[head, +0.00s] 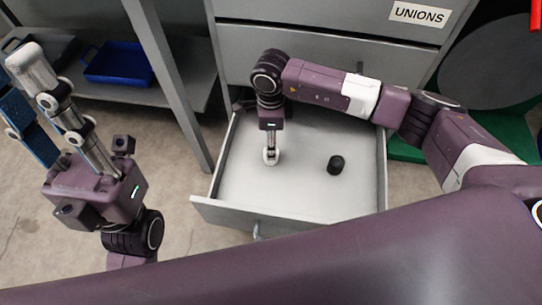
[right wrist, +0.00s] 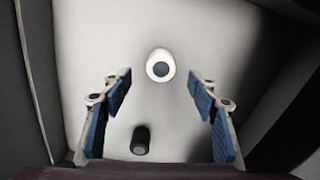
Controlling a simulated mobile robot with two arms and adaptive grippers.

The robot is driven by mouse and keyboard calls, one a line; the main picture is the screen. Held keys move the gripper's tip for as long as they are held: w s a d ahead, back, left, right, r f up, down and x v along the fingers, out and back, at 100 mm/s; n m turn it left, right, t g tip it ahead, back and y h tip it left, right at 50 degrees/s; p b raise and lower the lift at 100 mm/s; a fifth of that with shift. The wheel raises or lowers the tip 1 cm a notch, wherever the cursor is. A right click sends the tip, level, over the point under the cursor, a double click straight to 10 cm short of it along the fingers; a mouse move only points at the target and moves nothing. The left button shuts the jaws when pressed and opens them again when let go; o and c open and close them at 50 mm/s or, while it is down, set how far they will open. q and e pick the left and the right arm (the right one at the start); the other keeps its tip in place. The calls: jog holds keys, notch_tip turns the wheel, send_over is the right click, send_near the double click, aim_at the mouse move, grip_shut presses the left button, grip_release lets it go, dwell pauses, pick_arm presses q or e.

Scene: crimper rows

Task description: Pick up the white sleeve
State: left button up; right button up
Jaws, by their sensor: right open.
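The white sleeve (right wrist: 160,65) is a short white cylinder with a dark round opening, seen end-on in the right wrist view. It stands on the pale floor of an open drawer (head: 305,185). My right gripper (head: 271,157) points down into the drawer, and in its wrist view (right wrist: 160,105) the blue-padded fingers are spread apart with nothing between them. The sleeve lies beyond the fingertips, roughly centred between them. In the head view I cannot clearly separate the sleeve from the gripper's pale tips. My left gripper (head: 28,92) is raised at the far left, fingers apart and empty.
A black cylinder (head: 336,165) stands in the drawer right of my right gripper; the right wrist view shows it low in the picture (right wrist: 140,140). The drawer walls enclose both pieces. A grey cabinet labelled UNIONS (head: 418,15) rises behind. A blue bin (head: 120,66) sits on a shelf.

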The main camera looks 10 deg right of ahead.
notch_tip(320, 180, down, 7)
jog(key=b, duration=0.3)
jog(key=shift+w+r, duration=0.1)
jog(key=shift+c, duration=0.2)
jog(key=shift+d, duration=0.1)
jog(key=c, duration=1.2)
jog(key=shift+r, duration=0.15)
